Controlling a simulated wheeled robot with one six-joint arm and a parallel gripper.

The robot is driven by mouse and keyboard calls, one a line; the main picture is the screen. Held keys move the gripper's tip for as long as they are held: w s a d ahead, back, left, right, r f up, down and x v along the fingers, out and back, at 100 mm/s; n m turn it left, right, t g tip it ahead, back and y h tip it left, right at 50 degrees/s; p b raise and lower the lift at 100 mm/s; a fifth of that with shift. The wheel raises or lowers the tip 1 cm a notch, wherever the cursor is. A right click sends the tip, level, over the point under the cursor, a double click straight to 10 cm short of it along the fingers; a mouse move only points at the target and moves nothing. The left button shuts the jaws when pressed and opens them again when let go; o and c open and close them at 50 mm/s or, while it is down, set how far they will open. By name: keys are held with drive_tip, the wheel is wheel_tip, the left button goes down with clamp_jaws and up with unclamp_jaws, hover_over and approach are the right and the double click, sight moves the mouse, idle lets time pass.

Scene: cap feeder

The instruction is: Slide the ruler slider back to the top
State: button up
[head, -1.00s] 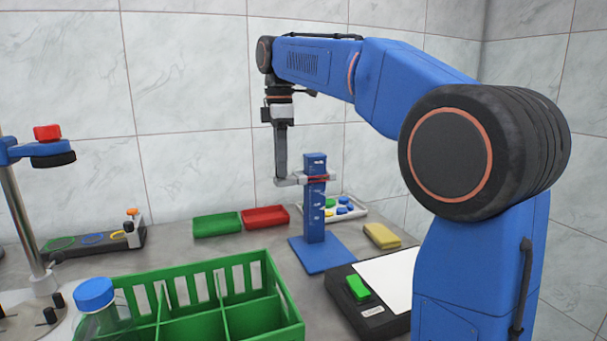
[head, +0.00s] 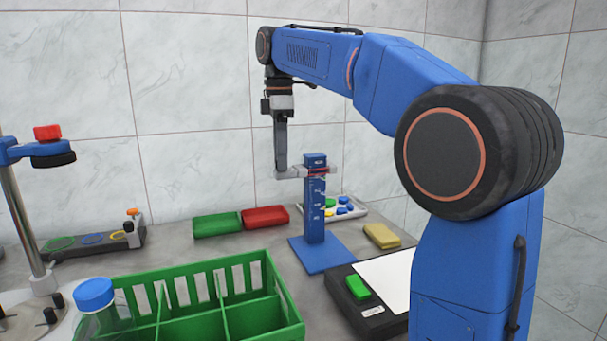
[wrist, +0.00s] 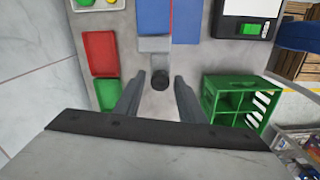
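The ruler slider (head: 317,171) is a light grey piece with a red line, set around the upright blue ruler column (head: 314,210), a little below its top. The column stands on a blue base plate (head: 322,256). The slider's handle reaches out to the left. My gripper (head: 281,172) points down at the end of this handle. In the wrist view, my two fingers (wrist: 159,80) stand on either side of the handle's dark round knob (wrist: 160,80). The slider rises together with my gripper, so the fingers appear shut on the handle; their exact contact is hard to see.
A green tray (head: 217,232) and a red tray (head: 265,225) lie left of the column. A white tray (head: 357,211) and a yellow sponge (head: 382,236) lie to its right. A green crate (head: 290,308) stands in front. Above the column is clear.

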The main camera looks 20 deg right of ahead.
drive_tip(key=shift+r, duration=4)
